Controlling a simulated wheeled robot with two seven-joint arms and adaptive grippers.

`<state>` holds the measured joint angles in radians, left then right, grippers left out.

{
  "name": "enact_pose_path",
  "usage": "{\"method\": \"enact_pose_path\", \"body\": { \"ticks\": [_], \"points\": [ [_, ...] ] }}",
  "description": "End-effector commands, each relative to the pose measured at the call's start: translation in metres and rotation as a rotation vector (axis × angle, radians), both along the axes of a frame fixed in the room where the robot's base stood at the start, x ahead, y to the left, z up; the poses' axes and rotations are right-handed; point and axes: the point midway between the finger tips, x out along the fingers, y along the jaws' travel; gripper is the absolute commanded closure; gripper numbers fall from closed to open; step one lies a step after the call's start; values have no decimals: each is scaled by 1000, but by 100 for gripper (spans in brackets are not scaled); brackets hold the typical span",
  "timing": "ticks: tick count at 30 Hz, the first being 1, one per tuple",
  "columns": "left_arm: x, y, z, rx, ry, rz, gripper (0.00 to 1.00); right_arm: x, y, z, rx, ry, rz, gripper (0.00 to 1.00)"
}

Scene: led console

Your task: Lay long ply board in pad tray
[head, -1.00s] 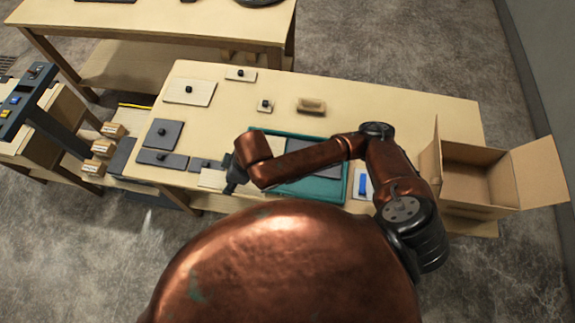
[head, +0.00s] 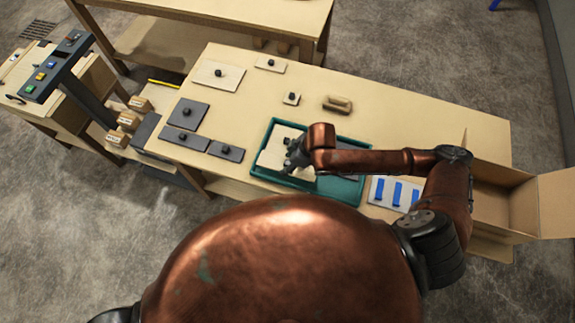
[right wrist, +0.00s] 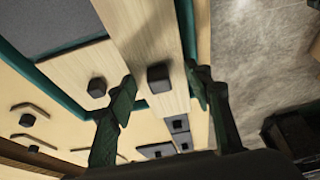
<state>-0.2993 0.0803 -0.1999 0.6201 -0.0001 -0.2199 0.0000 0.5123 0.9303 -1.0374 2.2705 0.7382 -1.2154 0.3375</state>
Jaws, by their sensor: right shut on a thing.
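The teal pad tray (head: 347,190) lies near the front edge of the table, with a dark grey pad partly visible in it. My right gripper (head: 293,160) is over the tray's left part. My left gripper is out of view.
Knobbed grey plates (head: 188,113) and ply plates (head: 232,79) lie at the table's left and back. A wooden block (head: 337,104) lies behind the tray. A panel with blue bars (head: 397,192) and an open cardboard box (head: 555,205) are on the right.

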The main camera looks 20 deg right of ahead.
Motion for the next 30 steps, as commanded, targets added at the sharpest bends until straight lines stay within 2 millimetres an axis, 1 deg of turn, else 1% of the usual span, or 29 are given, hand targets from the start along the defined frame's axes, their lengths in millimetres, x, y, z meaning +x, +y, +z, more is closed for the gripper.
{"method": "enact_pose_path", "body": {
  "ticks": [1, 3, 5, 13, 28, 29, 30],
  "points": [
    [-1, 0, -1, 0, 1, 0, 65, -1, 1, -10, 1, 3, 0, 81],
    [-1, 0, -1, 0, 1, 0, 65, -1, 1, -21, 0, 4, -1, 81],
    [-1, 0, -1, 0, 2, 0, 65, -1, 1, -26, 0, 2, 0, 81],
    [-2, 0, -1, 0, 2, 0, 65, -1, 1, -27, 1, 1, 0, 81],
    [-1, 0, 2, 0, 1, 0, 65, -1, 2, -38, 2, 1, 2, 81],
    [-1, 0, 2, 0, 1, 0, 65, -1, 2, -39, 2, 2, 1, 52],
    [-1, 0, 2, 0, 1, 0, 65, -2, 2, -39, 1, 3, 1, 50]
  ]
}}
